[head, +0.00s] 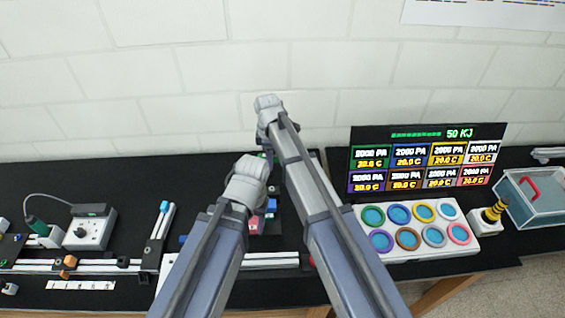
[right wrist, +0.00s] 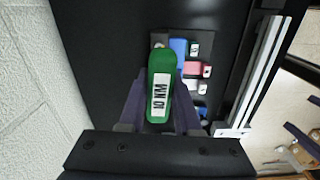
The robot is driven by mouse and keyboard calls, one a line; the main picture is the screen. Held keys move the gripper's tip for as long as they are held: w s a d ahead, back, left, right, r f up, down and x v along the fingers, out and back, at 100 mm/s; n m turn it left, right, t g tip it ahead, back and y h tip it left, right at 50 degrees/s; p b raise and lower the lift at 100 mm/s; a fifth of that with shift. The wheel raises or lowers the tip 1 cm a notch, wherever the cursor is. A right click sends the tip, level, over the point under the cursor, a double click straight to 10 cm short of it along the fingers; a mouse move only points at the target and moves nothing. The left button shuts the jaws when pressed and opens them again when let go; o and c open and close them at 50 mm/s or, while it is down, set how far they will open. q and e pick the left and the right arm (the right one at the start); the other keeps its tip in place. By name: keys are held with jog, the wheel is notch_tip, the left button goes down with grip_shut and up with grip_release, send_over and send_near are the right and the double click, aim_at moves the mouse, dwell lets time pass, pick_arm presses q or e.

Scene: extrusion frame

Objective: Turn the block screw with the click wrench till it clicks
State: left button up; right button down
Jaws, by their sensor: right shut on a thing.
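The click wrench (right wrist: 161,60), a green handle with a white "10 NM" label, lies between the fingers of my right gripper (right wrist: 162,78) in the right wrist view. That gripper is shut on it. The wrench's working end is not clearly visible. Beside the handle are a blue block (right wrist: 178,47), a red block (right wrist: 196,69) and a white block on a dark plate, with small light parts at their ends. I cannot tell which part is the block screw, or whether the wrench touches it. In the head view my arms cover most of this spot. My left gripper's fingers are hidden.
A display panel (head: 428,160) stands behind a white tray of coloured rings (head: 405,250) at right. A grey bin (head: 535,197) is at far right. A control box (head: 90,230) and aluminium rails (head: 75,266) lie at left. The wall rises close behind the table.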

aim_at(271, 175)
jog(key=shift+w+r, duration=0.1)
jog(key=shift+w, duration=0.05)
dwell(0.3)
notch_tip(271, 175, down, 6)
jog(key=b, duration=0.5)
jog(key=shift+r+b, duration=0.15)
jog(key=shift+b, duration=0.25)
jog(key=shift+f+b, duration=0.6)
jog(key=shift+f, duration=0.05)
dwell(0.8)
jog(key=shift+m, duration=0.7)
jog(key=shift+m, duration=0.8)
